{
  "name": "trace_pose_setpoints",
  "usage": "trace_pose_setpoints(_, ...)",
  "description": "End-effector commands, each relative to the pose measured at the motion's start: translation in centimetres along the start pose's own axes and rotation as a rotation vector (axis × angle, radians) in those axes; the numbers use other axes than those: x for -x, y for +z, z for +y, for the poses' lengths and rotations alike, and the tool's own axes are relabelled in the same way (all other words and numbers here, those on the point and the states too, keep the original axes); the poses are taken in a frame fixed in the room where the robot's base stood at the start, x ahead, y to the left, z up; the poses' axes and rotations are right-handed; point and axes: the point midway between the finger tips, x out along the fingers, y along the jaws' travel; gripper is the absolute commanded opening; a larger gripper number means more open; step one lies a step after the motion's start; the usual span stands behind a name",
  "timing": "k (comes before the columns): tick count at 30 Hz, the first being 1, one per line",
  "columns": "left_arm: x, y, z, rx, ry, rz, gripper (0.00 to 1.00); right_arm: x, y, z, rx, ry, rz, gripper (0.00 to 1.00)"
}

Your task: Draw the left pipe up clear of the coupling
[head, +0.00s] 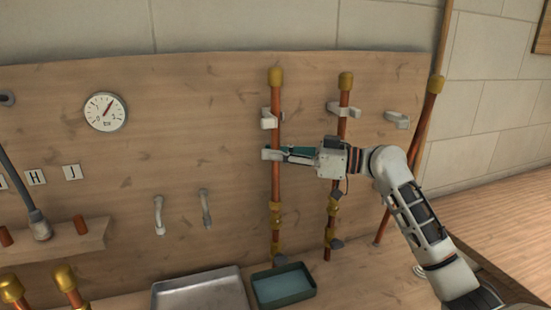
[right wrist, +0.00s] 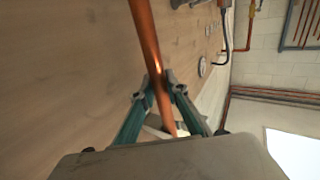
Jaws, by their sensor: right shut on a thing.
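The left pipe (head: 276,180) is an upright copper pipe with a brass cap (head: 275,76) at its top. My right gripper (head: 277,155) is shut around it at mid-height, coming from the right. The right wrist view also shows the copper pipe (right wrist: 150,45) between the teal fingers (right wrist: 165,92). The brass coupling (head: 275,216) is on the same line below the gripper. The pipe appears to reach down to the coupling; I cannot tell whether its end is still inside. My left gripper is not in view.
A second capped copper pipe (head: 344,98) stands close to the right, partly behind my right arm. Another copper pipe (head: 424,118) leans farther right. A grey clip (head: 267,120) is beside the left pipe's upper part. A metal tray (head: 200,291) and a green tray (head: 284,287) lie below.

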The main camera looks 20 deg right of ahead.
Motion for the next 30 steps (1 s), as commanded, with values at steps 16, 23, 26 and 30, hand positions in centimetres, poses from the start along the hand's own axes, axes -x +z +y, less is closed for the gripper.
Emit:
trace_pose_setpoints(16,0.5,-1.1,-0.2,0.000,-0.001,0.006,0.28,0.2,-4.2,0.1,0.002,0.003,0.014,0.32)
trace_pose_setpoints(23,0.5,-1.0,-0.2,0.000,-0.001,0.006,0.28,0.1,-3.9,0.1,0.001,0.002,0.008,0.32)
trace_pose_setpoints(26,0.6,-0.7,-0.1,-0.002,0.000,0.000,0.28,0.2,-3.8,0.1,0.001,0.002,0.007,0.32)
trace_pose_setpoints(30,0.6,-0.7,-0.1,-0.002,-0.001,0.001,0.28,1.1,-3.7,0.1,0.002,0.004,0.004,0.32)
